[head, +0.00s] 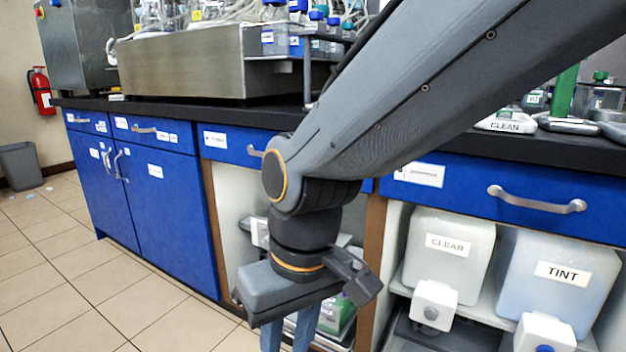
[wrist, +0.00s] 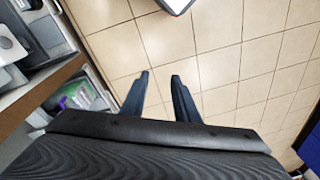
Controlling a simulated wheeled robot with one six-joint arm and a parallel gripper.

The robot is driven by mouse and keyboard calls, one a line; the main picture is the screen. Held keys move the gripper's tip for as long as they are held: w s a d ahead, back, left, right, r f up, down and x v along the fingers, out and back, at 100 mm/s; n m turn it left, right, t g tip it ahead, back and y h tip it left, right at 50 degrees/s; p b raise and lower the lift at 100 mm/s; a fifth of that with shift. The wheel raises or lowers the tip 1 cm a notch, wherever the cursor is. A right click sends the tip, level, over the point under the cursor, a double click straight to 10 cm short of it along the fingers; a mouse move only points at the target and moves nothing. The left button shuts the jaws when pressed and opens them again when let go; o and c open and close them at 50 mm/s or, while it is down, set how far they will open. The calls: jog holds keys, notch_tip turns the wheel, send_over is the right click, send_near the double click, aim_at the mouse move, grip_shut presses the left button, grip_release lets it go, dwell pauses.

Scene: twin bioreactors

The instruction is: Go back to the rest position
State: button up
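My gripper (wrist: 160,76) points down at the tiled floor in the wrist view. My arm reaches down across the picture from the upper right. The rest position itself is not marked in either view.
A dark counter (head: 390,137) carries a steel unit (head: 185,65). Jugs labelled CLEAR (head: 447,262) and TINT (head: 555,285) stand on the right shelf. A drawer handle (head: 537,203) sticks out above them. The floor (head: 70,270) at left is mostly clear, with a bin (head: 20,165) far back.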

jog(key=s+d, duration=0.2)
jog(key=s, duration=0.3)
jog(key=d+r+m+p, duration=0.2)
jog(key=d+r+p, duration=0.5)
jog(key=p, duration=0.5)
jog(key=d+r+m+h+p, duration=0.1)
jog(key=d+r+m+p, duration=0.1)
jog(key=d+r+p, duration=0.5)
jog(key=d+r+m+p, duration=0.3)
jog(key=d+r+p, duration=0.3)
jog(key=r+p, duration=0.8)
jog(key=shift+w+d+r+h+p, duration=0.2)
jog(key=shift+w+d+h+p, duration=0.15)
jog(key=shift+p, duration=2.05)
